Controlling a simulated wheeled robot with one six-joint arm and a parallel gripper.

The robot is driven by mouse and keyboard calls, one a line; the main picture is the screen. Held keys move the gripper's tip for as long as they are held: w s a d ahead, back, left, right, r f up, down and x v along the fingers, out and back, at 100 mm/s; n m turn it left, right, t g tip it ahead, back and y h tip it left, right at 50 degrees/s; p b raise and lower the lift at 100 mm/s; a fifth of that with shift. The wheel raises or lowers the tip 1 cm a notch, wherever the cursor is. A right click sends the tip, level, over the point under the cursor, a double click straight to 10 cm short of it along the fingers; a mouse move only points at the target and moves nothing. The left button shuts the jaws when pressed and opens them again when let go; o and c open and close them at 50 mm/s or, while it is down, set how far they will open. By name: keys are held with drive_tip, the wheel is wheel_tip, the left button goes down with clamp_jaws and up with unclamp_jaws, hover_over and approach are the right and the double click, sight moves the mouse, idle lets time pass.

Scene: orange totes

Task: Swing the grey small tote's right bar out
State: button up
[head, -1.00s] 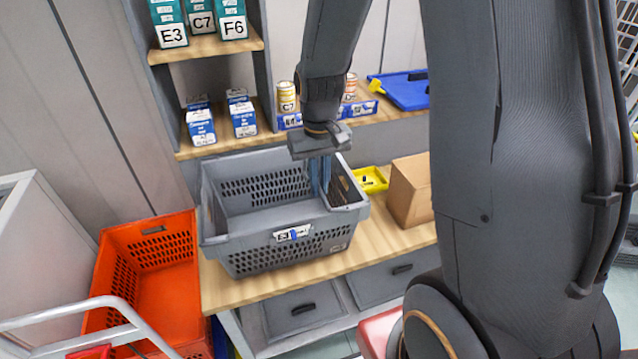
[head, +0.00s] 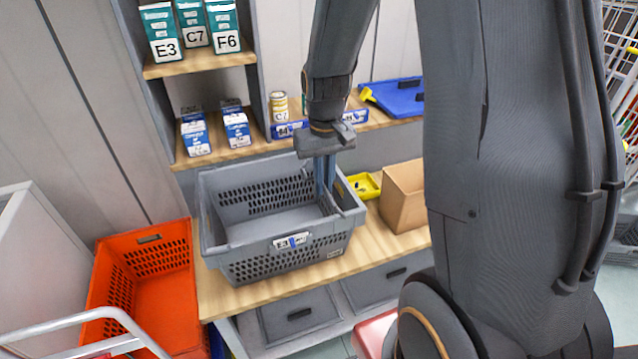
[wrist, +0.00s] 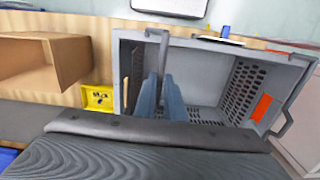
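The grey small tote (head: 290,262) stands on the wooden worktop with its label facing front; it also shows in the wrist view (wrist: 205,50). The grey right bar (wrist: 163,50) is a thin rod on the tote's right side. In the wrist view it runs from the tote's rim in between my fingers. My gripper (head: 326,185) points down at the right part of the tote's opening. In the wrist view its two blue-grey fingers (wrist: 161,90) stand close on both sides of the bar, apparently shut on it. The fingertips are partly hidden in the head view.
A cardboard box (head: 404,195) and a yellow bin (head: 364,186) stand close to the tote's right. An orange tote (head: 150,300) is at the lower left. A shelf (head: 240,146) with cartons and cans rises behind. The tote's inside looks empty.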

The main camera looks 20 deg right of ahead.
drive_tip(key=shift+d+r, duration=0.15)
drive_tip(key=shift+d, duration=0.15)
drive_tip(key=shift+d+r+p, duration=0.1)
drive_tip(key=shift+d+p, duration=0.2)
drive_tip(key=shift+d, duration=0.95)
drive_tip(key=shift+d+f, duration=0.2)
drive_tip(key=shift+d, duration=0.3)
drive_tip(key=shift+d+f, duration=0.15)
drive_tip(key=shift+d, duration=0.3)
